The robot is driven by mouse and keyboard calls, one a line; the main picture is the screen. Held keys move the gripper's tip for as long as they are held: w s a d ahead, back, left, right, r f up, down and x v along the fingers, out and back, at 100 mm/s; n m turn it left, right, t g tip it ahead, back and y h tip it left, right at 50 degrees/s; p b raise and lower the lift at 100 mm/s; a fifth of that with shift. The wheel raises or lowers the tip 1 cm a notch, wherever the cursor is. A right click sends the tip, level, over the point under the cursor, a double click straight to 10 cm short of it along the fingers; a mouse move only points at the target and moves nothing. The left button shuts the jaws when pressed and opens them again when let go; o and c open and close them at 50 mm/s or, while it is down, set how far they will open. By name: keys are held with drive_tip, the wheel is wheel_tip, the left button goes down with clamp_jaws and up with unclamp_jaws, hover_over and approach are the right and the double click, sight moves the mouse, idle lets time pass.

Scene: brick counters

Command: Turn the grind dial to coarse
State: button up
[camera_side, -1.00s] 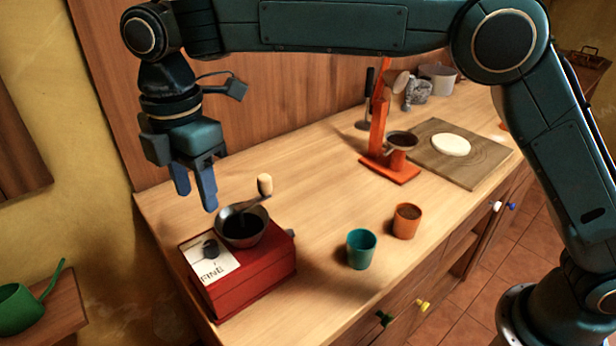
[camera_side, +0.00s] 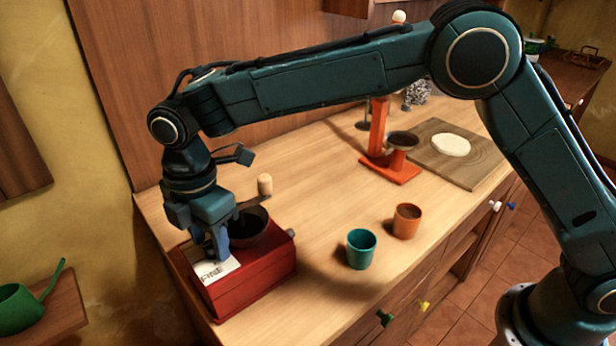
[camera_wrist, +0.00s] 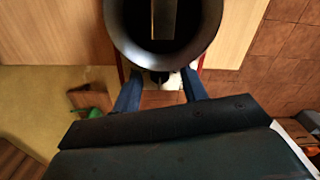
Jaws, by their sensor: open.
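The red coffee grinder (camera_side: 260,276) stands at the left end of the counter, with a dark bowl (camera_side: 250,228) and a crank with a pale knob (camera_side: 265,185) on top. Its white label plate (camera_side: 222,269) shows the word "FINE". My gripper (camera_side: 216,256) points down over this plate, beside the bowl, with its blue fingers open. The dial is hidden behind the fingers in the side view. In the wrist view the fingers (camera_wrist: 160,95) are apart, with a small dark shape, likely the dial (camera_wrist: 160,76), between them at the bowl's edge. I cannot tell whether they touch it.
A teal cup (camera_side: 361,250) and an orange cup (camera_side: 407,221) stand right of the grinder. An orange stand (camera_side: 389,173) and a wooden board (camera_side: 474,168) with a white disc are farther back.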

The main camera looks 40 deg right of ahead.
clamp_jaws()
drive_tip(key=shift+m, duration=3)
unclamp_jaws()
